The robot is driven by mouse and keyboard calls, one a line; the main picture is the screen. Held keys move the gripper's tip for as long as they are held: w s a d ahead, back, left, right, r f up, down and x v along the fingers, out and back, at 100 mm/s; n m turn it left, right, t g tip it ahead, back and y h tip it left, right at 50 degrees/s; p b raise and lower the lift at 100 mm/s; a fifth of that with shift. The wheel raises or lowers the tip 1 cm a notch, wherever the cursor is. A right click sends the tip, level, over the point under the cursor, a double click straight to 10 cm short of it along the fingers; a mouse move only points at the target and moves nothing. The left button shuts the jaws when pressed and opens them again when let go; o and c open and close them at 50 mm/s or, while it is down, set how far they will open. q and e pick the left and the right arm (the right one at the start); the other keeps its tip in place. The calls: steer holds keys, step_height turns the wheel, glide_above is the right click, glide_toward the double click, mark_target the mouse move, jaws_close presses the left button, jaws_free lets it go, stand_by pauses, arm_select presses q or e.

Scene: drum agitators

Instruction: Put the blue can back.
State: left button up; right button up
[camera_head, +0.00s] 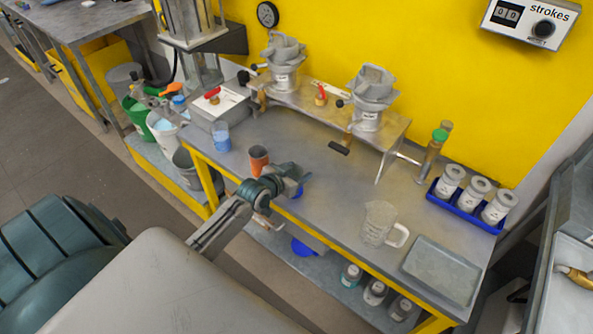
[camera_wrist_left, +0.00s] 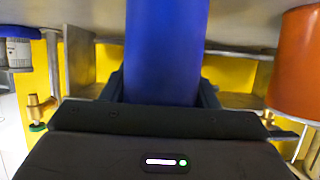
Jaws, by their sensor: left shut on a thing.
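The blue can (camera_wrist_left: 166,45) fills the middle of the left wrist view, between the fingers of my left gripper (camera_head: 299,180). The gripper is shut on it. In the head view the gripper hides most of the can, and only a bit of blue (camera_head: 298,194) shows beneath the fingers, over the front part of the bench. I cannot tell whether the can touches the bench top. An orange can (camera_head: 259,159) stands on the bench just left of the gripper; it also shows at the right of the left wrist view (camera_wrist_left: 296,65). My right gripper is not in view.
A beaker with blue liquid (camera_head: 221,136) stands further left. A clear jug (camera_head: 379,222) and a grey tray (camera_head: 441,270) are to the right. A metal stand (camera_head: 330,108) with two agitators is behind. A blue rack (camera_head: 465,207) holds white-lidded jars. Bench between gripper and jug is clear.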

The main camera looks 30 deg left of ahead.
arm_select(q)
steer(key=shift+f, duration=0.2)
steer(key=o, duration=1.1)
steer(key=shift+r, duration=0.1)
steer(key=shift+c, duration=0.2)
steer(key=shift+s+r, duration=0.1)
steer(key=shift+r, duration=0.05)
steer(key=d+v, duration=0.1)
steer(key=v, duration=1)
steer(key=shift+s+a+r, duration=0.15)
steer(key=shift+s+a, duration=0.25)
steer(key=shift+a, duration=0.05)
